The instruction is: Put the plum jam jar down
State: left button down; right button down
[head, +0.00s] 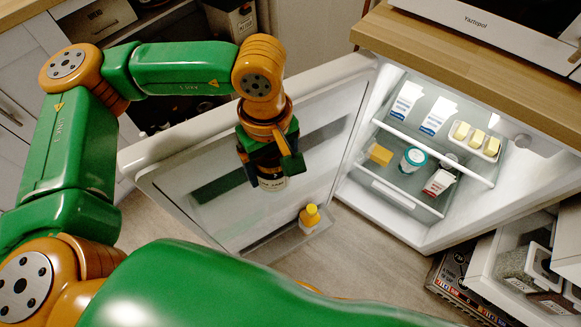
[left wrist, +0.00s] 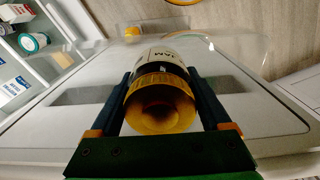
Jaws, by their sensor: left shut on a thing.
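The plum jam jar (head: 271,183) is held in my left gripper (head: 266,165), which points down in front of the open fridge door's inner side. Only its lower part with a pale label shows below the fingers in the head view. In the left wrist view the jar (left wrist: 160,100) sits between both dark fingers, its amber-brown end towards the camera and a white label reading "JAM" beyond. Nothing is seen touching the jar from below. My right gripper is out of view.
The fridge door (head: 165,180) stands open, with a yellow-capped bottle (head: 310,215) in its low bin. Inside, the upper shelf holds two cartons (head: 405,101) and a tray of yellow blocks (head: 490,149); the lower shelf holds a teal-lidded tub (head: 413,159), a yellow block (head: 380,154) and a carton (head: 439,182).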

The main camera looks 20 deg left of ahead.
pick_arm(q)
jog(key=w+f, duration=0.1)
jog(key=w+d+f, duration=0.1)
jog(key=f, duration=0.1)
jog(key=w+f, duration=0.1)
jog(key=shift+w+d+f, duration=0.2)
jog(key=shift+w+f, duration=0.1)
jog(key=shift+f, duration=0.05)
jog(key=shift+w+f, duration=0.15)
jog(key=shift+f, duration=0.8)
jog(key=shift+w+f, duration=0.15)
jog(key=shift+f, duration=0.75)
jog(key=shift+d, duration=0.1)
jog(key=shift+f, duration=0.2)
grip_release()
notch_tip(320, 180, up, 12)
jog(key=shift+r, duration=0.25)
jog(key=shift+s, duration=0.1)
